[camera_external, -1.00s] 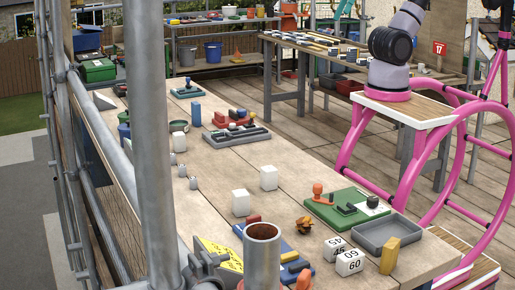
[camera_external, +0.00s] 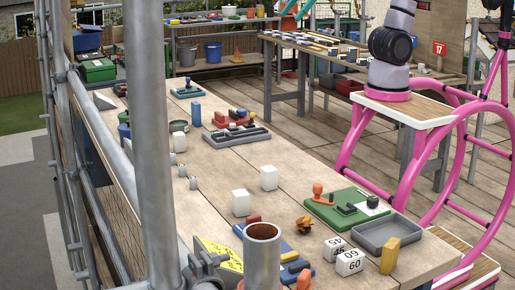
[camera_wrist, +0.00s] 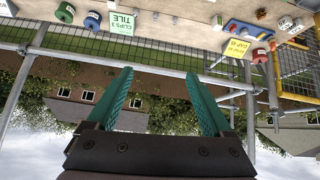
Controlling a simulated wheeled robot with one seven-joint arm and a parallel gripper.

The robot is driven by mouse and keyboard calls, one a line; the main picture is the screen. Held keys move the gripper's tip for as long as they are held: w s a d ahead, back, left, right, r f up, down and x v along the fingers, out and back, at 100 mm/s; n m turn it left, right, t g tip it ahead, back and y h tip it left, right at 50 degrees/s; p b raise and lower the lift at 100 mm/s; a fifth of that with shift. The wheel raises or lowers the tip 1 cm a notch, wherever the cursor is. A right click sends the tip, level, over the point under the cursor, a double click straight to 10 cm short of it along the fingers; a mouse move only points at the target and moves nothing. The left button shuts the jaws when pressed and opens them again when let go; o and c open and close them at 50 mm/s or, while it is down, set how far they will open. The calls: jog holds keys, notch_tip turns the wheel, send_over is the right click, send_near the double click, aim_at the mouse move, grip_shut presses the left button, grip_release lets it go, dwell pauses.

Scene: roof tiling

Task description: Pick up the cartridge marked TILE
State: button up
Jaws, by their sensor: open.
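My gripper (camera_wrist: 165,85) is open and empty in the wrist view, its two teal fingers wide apart. A teal piece at the top edge of the outside view appears to be a finger. A green sign (camera_wrist: 124,22) in the wrist view appears to read CLIPS 3 TILE. A red-and-white cylinder (camera_wrist: 262,54) stands near a yellow sign (camera_wrist: 237,48). I cannot read TILE on any cartridge. Nothing is between the fingers.
The long workbench (camera_external: 230,165) carries white blocks (camera_external: 268,178), a green board (camera_external: 346,207), a grey tray (camera_external: 388,234) and numbered cubes (camera_external: 349,262). A scaffold pole (camera_external: 150,130) stands in front. A mesh guardrail (camera_wrist: 140,48) runs along the bench in the wrist view.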

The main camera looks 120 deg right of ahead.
aim_at(174, 141)
jog(key=w+d+f+n+t+h, duration=0.1)
jog(key=w+d+f+n+h, duration=0.1)
jog(key=w+d+f+n, duration=0.85)
jog(key=w+d+f+n+t+h, duration=0.2)
jog(key=w+d+f+n, duration=0.45)
jog(key=w, duration=0.65)
jog(key=d+f+n+y, duration=0.1)
jog(key=f+n, duration=0.4)
jog(key=f, duration=0.3)
jog(key=w+d+f+n+t+y, duration=0.1)
jog(key=d+f+n, duration=0.1)
jog(key=f+n, duration=0.4)
jog(key=d+f+n+t+y, duration=0.1)
jog(key=f+n, duration=0.4)
jog(key=f, duration=0.6)
jog(key=shift+w+d+f+n, duration=0.1)
jog(key=shift+d+n, duration=0.1)
jog(key=shift+d, duration=0.2)
jog(key=shift+w+d+f+n, duration=0.1)
jog(key=shift+d+n, duration=0.1)
jog(key=shift+d, duration=0.15)
jog(key=x, duration=0.4)
jog(key=shift+w+f, duration=0.1)
jog(key=shift+w, duration=0.2)
jog(key=shift+r+x, duration=0.1)
jog(key=shift+x, duration=1.4)
jog(key=shift+r+x, duration=0.15)
jog(key=shift+x, duration=1.35)
grip_shut()
